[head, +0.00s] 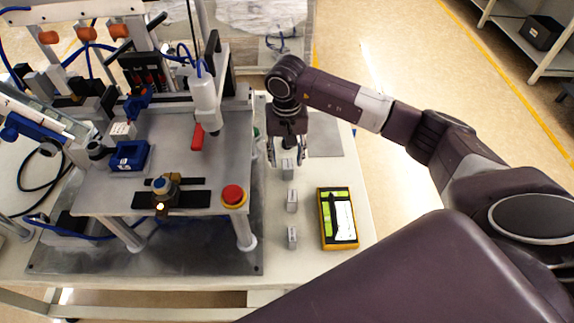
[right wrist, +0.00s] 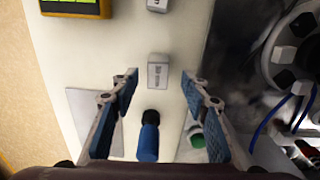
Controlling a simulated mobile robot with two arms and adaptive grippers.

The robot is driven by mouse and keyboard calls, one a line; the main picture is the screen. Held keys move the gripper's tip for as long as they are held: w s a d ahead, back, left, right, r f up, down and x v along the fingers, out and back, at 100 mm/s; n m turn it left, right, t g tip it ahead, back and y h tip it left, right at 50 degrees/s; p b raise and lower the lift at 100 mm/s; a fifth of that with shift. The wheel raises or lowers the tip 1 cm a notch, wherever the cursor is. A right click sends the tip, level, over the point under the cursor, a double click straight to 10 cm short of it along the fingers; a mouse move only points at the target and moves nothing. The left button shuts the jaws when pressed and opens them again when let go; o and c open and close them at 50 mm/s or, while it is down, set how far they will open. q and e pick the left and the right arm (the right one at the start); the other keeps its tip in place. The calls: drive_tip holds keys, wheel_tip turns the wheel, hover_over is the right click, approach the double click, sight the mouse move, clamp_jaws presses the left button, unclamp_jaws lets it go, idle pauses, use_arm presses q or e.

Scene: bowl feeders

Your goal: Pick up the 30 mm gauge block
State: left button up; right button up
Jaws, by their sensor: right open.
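Three small grey gauge blocks stand in a row on the white table strip: a far one (head: 288,167), a middle one (head: 292,200) and a near one (head: 292,237). Their markings are too small to read, so I cannot tell which is the 30 mm one. My right gripper (head: 287,154) is open and empty, over the far block and pointing down. In the right wrist view, that block (right wrist: 158,72) shows between the open fingertips (right wrist: 160,78), apart from both fingers. Another block (right wrist: 157,4) is cut off at the top edge. My left gripper is not seen.
A yellow meter (head: 338,218) lies right of the blocks. The machine's metal plate (head: 225,160) with a red button (head: 234,195) stands close on the left. A blue-and-black handle (right wrist: 149,138) lies beyond the block, between the fingers in the wrist view.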

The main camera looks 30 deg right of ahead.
sight(287, 164)
wheel_tip(287, 164, down, 3)
drive_tip(key=shift+d+f+p, duration=0.15)
drive_tip(key=shift+f+p, duration=0.05)
drive_tip(key=shift+p, duration=0.25)
drive_tip(key=shift+f, duration=0.15)
drive_tip(key=c, duration=0.4)
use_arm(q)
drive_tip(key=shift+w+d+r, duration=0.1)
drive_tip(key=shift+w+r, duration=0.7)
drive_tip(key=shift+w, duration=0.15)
use_arm(e)
clamp_jaws()
